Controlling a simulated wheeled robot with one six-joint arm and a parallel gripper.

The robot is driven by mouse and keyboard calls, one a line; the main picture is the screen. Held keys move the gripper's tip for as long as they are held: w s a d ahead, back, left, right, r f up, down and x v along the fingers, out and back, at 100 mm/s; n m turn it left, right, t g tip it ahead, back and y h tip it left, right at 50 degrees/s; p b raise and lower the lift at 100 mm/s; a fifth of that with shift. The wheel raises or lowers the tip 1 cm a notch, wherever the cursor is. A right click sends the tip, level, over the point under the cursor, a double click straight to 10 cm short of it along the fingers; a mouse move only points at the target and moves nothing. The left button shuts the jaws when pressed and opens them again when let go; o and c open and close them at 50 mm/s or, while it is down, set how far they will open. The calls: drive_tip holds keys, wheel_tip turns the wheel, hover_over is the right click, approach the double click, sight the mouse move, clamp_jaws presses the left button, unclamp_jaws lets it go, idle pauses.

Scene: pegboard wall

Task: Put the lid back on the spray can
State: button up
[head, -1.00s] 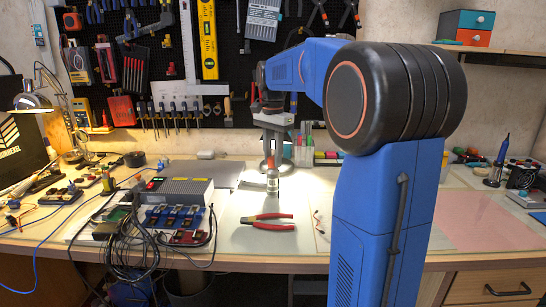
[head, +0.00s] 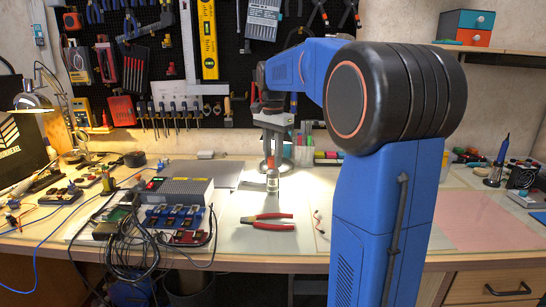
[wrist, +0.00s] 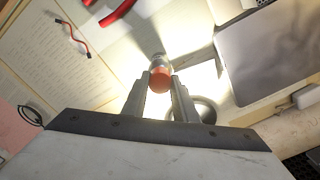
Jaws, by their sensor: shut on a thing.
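The spray can (head: 272,182) stands upright on the lit part of the bench, behind the pliers. My gripper (head: 270,160) points down right above it. It is shut on the red lid (wrist: 160,80), which sits between the two fingertips (wrist: 159,92) in the wrist view. The lid also shows as a small red patch above the can in the head view (head: 271,161). In the wrist view the pale can body (wrist: 158,61) shows just beyond the lid, partly hidden by it. I cannot tell whether the lid touches the can.
Red-handled pliers (head: 267,220) lie in front of the can. A grey box (head: 180,190) with cables and connectors stands to the left. A grey laptop-like slab (wrist: 270,55) lies near the can. Pens and a row of coloured items (head: 335,157) stand behind to the right.

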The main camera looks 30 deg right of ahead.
drive_tip(key=shift+f, duration=0.1)
idle(0.8)
drive_tip(key=o, duration=1.6)
drive_tip(key=shift+r, duration=3.5)
clamp_jaws()
drive_tip(key=shift+f, duration=2.3)
